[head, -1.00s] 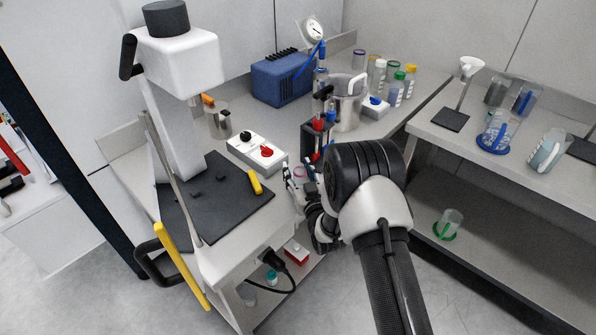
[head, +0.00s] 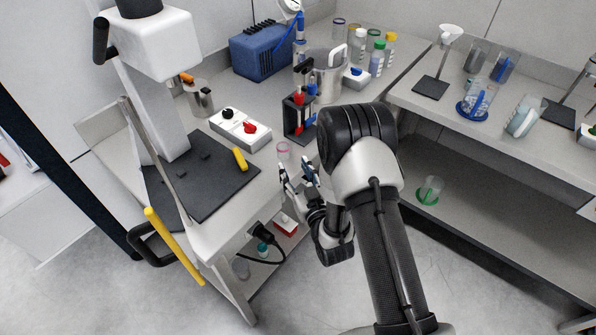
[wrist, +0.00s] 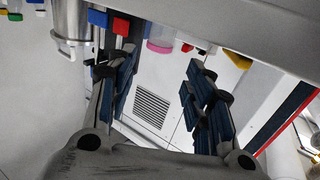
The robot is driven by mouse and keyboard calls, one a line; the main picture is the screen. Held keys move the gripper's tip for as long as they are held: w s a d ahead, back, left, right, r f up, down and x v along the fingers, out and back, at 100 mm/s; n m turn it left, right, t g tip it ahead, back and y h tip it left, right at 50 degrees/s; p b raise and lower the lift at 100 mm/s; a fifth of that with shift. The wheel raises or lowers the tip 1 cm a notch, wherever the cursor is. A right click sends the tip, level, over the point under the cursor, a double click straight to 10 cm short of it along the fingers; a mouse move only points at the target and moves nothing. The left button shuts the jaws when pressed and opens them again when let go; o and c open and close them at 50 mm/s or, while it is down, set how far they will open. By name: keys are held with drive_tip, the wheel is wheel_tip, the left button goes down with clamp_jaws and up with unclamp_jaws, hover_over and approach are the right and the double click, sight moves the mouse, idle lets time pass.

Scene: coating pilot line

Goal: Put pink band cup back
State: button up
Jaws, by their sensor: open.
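The pink band cup (head: 283,151) is a small clear cup with a pink ring. It stands upright on the grey bench near its right edge, in front of the black rack (head: 299,117). My gripper (head: 297,175) is open and empty, just in front of the cup at the bench edge, and looks apart from it. In the wrist view the picture is turned over; the pink band cup (wrist: 160,46) shows beyond and between the open fingers (wrist: 160,72), partly cut off by the bench edge.
A control box (head: 240,129) with a red knob and a yellow-handled tool (head: 240,158) are left of the cup. A steel jug (head: 328,78) stands behind. The right bench (head: 430,100) holds a blue-based cup (head: 476,103); a green-based cup (head: 430,190) is on its lower shelf.

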drive_tip(key=w+d+r+g+h, duration=0.2)
drive_tip(key=w+d+r, duration=0.1)
drive_tip(key=r, duration=0.5)
drive_tip(key=s+d+r+m+g+h, duration=0.2)
drive_tip(key=s+d+r+g+h, duration=0.1)
drive_tip(key=s+d+r, duration=0.5)
drive_tip(key=s+d+r+g, duration=0.1)
drive_tip(key=s+r+g, duration=0.1)
drive_tip(key=s, duration=0.7)
drive_tip(key=s+d+r+m+g+h, duration=0.1)
drive_tip(key=s+r+g, duration=0.1)
drive_tip(key=s, duration=0.8)
drive_tip(key=s+d+r+m+g, duration=0.1)
drive_tip(key=s+d+r+g, duration=0.1)
drive_tip(key=s, duration=0.7)
drive_tip(key=shift+s+r+g+h, duration=0.35)
drive_tip(key=shift+r+g+h, duration=0.05)
drive_tip(key=shift+g, duration=0.1)
drive_tip(key=shift+d, duration=0.15)
